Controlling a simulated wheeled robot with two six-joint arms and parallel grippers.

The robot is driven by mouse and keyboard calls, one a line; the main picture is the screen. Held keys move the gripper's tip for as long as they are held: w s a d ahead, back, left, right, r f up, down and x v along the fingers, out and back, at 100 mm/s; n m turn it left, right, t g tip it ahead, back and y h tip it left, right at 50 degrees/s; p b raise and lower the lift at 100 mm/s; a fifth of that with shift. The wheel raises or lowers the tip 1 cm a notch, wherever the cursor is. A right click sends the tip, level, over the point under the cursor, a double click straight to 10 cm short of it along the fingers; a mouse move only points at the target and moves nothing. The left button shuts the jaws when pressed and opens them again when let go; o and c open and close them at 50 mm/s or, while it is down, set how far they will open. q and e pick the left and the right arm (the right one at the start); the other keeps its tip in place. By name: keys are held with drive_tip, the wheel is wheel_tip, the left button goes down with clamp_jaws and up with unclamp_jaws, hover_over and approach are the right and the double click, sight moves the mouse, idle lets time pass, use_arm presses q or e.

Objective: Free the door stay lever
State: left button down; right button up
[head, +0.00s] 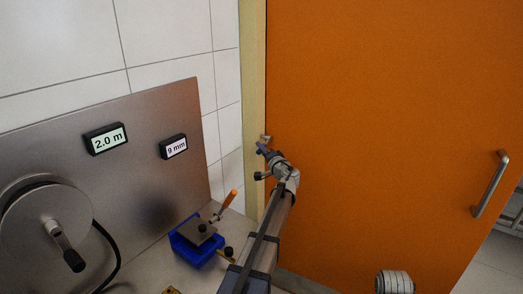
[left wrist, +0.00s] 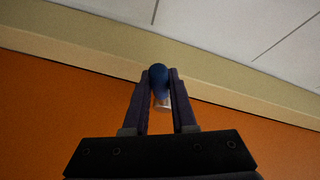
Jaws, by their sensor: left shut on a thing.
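The door stay lever has a blue rounded grip (left wrist: 158,78) and a pale metal part below it, seen in the left wrist view. My left gripper (left wrist: 159,84) is shut on the blue grip, with one dark finger on each side. In the head view my left gripper (head: 264,148) reaches the left edge of the orange door (head: 390,120), beside the pale frame. A small metal piece (head: 266,138) shows just above the fingers there; most of the lever is hidden.
A steel panel with a reel (head: 35,215) and two small displays (head: 105,139) stands at the left. A blue device (head: 190,252) with an orange-handled lever (head: 229,200) sits on the bench near my left arm. The door's metal handle (head: 490,184) is at the right.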

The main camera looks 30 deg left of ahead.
idle(0.8)
use_arm(q)
drive_tip(key=shift+f+b, duration=0.25)
drive_tip(key=shift+b, duration=0.15)
drive_tip(key=w+f+n+g+y+b, duration=0.3)
drive_tip(key=w+n+y+b, duration=0.3)
drive_tip(key=n+b, duration=0.7)
drive_tip(key=shift+d+f+n+g+y+b, duration=0.35)
drive_tip(key=shift+n+y, duration=0.55)
drive_tip(key=shift+n, duration=1.2)
drive_tip(key=shift+a+g, duration=0.1)
drive_tip(key=shift+g, duration=0.15)
drive_tip(key=c, duration=0.7)
unclamp_jaws()
drive_tip(key=shift+c, duration=0.2)
